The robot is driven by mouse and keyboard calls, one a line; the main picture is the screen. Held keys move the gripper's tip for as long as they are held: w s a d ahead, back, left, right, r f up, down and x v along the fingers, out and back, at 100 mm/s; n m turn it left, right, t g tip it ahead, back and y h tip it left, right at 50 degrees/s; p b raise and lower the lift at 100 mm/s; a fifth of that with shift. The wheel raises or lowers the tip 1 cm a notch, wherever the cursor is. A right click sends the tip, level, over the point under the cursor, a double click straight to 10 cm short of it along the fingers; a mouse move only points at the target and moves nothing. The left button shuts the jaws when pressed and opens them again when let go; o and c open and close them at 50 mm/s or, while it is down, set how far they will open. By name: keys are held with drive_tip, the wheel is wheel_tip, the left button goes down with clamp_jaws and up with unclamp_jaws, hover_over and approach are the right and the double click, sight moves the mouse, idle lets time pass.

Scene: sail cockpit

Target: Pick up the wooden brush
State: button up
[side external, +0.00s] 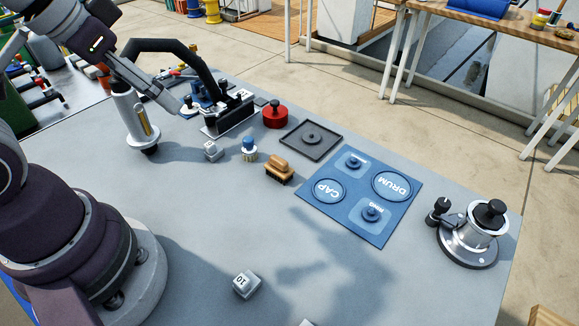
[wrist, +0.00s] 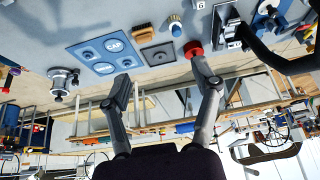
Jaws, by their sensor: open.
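The wooden brush (side external: 279,168) lies on the grey table near its middle, with a tan wooden body and dark bristles underneath. In the side view my wrist is at the upper left, raised above the table and well away from the brush; the fingers are partly confused with tools behind.
Around the brush stand a blue-topped small brush or jar (side external: 249,148), a red knobbed piece (side external: 275,115), a dark square tray (side external: 311,139) and a blue labelled mat (side external: 365,190). A clamp tool with a black lever (side external: 228,112) stands behind. Clear table lies in front.

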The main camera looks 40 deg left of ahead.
drive_tip(key=m+g, duration=0.6)
drive_tip(key=m, duration=1.2)
hover_over(279, 159)
drive_tip(key=f, duration=1)
drive_tip(key=shift+s+a+f, duration=0.15)
drive_tip(key=shift+s+a, duration=0.05)
drive_tip(key=shift+a, duration=0.05)
drive_tip(key=f, duration=1)
drive_tip(key=shift+w+d+f, duration=0.2)
drive_tip(key=shift+f, duration=0.05)
clamp_jaws()
